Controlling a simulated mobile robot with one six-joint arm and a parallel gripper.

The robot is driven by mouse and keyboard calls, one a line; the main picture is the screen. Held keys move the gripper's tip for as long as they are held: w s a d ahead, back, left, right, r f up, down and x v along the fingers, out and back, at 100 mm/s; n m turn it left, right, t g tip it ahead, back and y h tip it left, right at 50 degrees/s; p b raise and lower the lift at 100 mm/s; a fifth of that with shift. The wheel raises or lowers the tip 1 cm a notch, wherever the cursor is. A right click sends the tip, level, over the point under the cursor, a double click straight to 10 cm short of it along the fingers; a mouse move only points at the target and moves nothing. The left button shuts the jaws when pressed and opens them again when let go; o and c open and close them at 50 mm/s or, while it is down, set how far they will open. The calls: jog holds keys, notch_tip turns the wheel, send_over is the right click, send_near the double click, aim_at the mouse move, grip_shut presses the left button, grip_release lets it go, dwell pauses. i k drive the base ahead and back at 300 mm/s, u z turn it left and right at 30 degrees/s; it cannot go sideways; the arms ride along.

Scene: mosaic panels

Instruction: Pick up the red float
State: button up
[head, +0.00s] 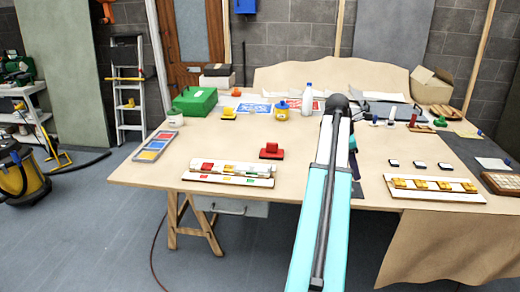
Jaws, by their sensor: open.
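The red float (271,152), a flat red plate with a raised red grip, lies on the tan worktable (235,143) left of the picture's middle. It stands clear, with bare table around it. My teal and black arm reaches up over the table to the right of the float, with a gap between them. The arm's dark far end bends down behind the teal link. My gripper is hidden there, and no fingers can be made out. Nothing covers the float.
White panels with coloured tiles (228,179) lie in front of the float. A yellow float (229,114), a yellow tub (281,113) and a white bottle (308,99) stand behind it. A green case (195,101) is at the back left. A yellow-tiled panel (433,189) lies at the right.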

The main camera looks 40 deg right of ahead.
aim_at(271, 152)
jog(key=z, duration=0.05)
jog(key=i, duration=1.65)
jog(key=z, duration=0.05)
